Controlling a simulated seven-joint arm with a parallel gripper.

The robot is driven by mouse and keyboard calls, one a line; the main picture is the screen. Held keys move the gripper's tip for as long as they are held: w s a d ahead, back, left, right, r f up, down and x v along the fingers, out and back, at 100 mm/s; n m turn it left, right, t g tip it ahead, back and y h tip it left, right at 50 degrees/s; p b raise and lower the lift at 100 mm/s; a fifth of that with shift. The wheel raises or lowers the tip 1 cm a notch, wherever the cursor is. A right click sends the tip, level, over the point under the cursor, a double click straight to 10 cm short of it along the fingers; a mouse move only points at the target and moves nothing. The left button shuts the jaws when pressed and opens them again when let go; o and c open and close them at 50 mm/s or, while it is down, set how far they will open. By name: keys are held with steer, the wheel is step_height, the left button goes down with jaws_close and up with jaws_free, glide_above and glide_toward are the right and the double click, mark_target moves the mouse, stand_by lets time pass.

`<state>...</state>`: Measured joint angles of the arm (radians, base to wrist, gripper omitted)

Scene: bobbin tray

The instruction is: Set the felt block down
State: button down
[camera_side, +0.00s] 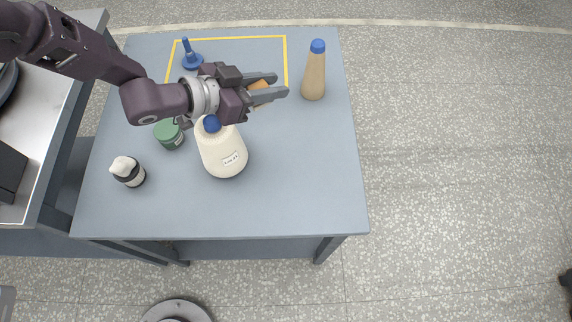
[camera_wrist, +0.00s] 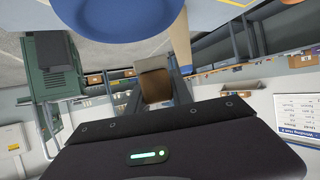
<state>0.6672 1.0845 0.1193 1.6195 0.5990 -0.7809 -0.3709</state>
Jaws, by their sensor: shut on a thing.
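The felt block (camera_side: 260,87) is a small tan-orange piece between the two grey fingers of my gripper (camera_side: 281,85). My gripper is shut on it and points to the right, lying roughly level over the back half of the table. The fingers hide part of the block. In the wrist view the block (camera_wrist: 153,84) shows as a brown piece beyond the dark gripper body. The side view does not clearly show the height of the block above the table.
A yellow outline (camera_side: 240,37) marks the back. The front right is clear.

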steer(key=m+g+h, duration=0.1)
steer(key=m+g, duration=0.1)
glide_above(296, 177)
step_height(296, 177, down, 6)
step_height(296, 177, down, 10)
steer(key=shift+r, duration=0.1)
steer(key=c, duration=1.1)
jaws_free()
steer(key=shift+c, duration=0.2)
steer(key=v, duration=1.2)
